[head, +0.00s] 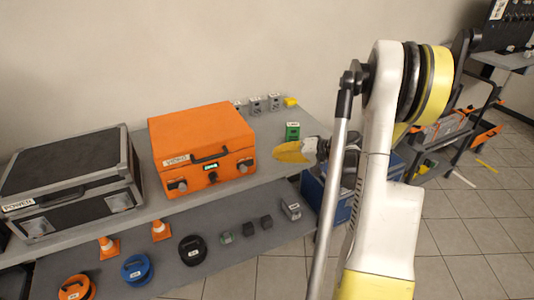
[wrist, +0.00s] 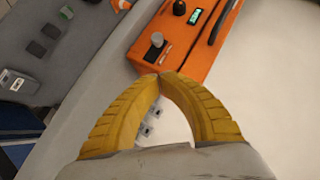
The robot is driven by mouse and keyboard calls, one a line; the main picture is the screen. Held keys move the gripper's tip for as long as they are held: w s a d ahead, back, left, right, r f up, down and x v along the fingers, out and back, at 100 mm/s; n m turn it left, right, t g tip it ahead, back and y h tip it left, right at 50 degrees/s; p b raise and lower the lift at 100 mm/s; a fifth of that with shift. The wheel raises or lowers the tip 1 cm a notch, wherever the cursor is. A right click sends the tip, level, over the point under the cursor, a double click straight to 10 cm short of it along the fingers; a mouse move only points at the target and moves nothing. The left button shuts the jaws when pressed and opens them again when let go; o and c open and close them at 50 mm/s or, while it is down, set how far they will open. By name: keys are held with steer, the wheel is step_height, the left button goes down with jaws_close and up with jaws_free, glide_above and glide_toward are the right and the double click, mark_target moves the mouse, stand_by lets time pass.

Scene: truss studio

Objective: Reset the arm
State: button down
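My arm rises on the right side of the head view and reaches left over the grey table. My gripper (head: 282,152) has yellow fingers and hangs just right of the orange VIDEO case (head: 203,134). In the wrist view my gripper (wrist: 160,76) has its two fingertips together, with nothing held between them. The orange case also shows in the wrist view (wrist: 180,62), just beyond the fingertips. I cannot tell whether the fingers touch it.
A black POWER case (head: 65,165) stands left on the table (head: 150,208). A green box (head: 292,131) and small grey items (head: 255,106) stand behind my gripper. Cones, cable reels and small blocks fill the lower shelf (head: 225,262). A blue crate (head: 313,193) is beside the table.

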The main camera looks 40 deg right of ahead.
steer(key=shift+s+d+r, duration=0.15)
steer(key=shift+s+r, duration=0.1)
steer(key=shift+s, duration=0.15)
steer(key=s+a+r+n+g+h, duration=0.15)
steer(key=a+r, duration=0.25)
steer(key=a, duration=0.6)
steer(key=s+a+r+n+g, duration=0.1)
steer(key=a+r+g, duration=0.25)
steer(key=a, duration=0.75)
steer(key=s+a+r+n+h, duration=0.1)
steer(key=s+a+n+h, duration=0.1)
steer(key=s+a, duration=0.3)
steer(key=s+a+r+n+h, duration=0.2)
steer(key=s+a, duration=0.3)
steer(key=s, duration=0.4)
steer(key=shift+s+n+t, duration=0.3)
steer(key=shift+s+n, duration=0.05)
steer(key=shift+a+f, duration=0.1)
